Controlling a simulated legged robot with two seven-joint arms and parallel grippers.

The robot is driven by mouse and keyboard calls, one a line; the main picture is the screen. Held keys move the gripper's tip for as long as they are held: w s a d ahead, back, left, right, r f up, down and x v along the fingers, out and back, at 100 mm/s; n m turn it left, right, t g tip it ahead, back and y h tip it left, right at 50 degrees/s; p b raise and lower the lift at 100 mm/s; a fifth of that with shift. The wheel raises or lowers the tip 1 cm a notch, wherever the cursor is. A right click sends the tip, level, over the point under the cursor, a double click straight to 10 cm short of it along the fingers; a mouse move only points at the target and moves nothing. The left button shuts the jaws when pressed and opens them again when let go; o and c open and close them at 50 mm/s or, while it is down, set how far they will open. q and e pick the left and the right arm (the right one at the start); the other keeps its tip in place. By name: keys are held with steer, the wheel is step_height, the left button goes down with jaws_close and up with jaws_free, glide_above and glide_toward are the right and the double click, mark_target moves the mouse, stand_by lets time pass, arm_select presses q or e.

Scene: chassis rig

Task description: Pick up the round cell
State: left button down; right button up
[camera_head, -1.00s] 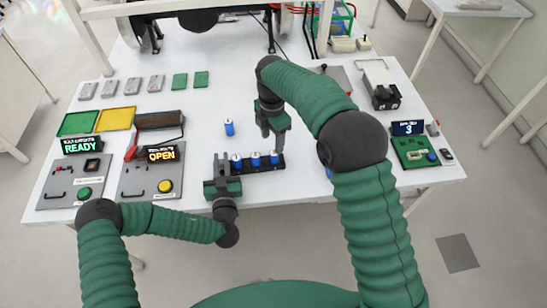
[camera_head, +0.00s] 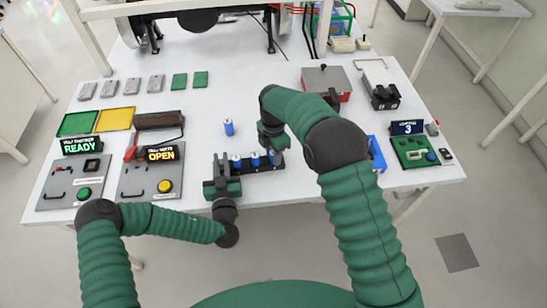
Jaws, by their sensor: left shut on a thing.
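A blue round cell (camera_head: 229,127) stands alone on the white table, behind the black holder (camera_head: 262,168). The holder carries several more blue cells in a row, such as the middle cell (camera_head: 255,161). My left gripper (camera_head: 222,178) is shut at the left end of the holder. My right gripper (camera_head: 273,147) is just above and behind the right end of the holder, close to the rightmost cell. Its fingertips are small and partly hidden, so I cannot tell their opening or any contact with a cell.
Two grey panels with READY and OPEN displays (camera_head: 162,154) stand at the left. Green and yellow trays (camera_head: 115,119) lie behind them. A red box (camera_head: 328,82), a blue bin (camera_head: 376,153) and a green board (camera_head: 414,151) are at the right.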

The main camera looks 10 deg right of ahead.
jaws_close()
step_height(320, 180, up, 10)
steer(key=shift+r, duration=0.1)
arm_select(q)
steer(key=c, duration=1.3)
jaws_free()
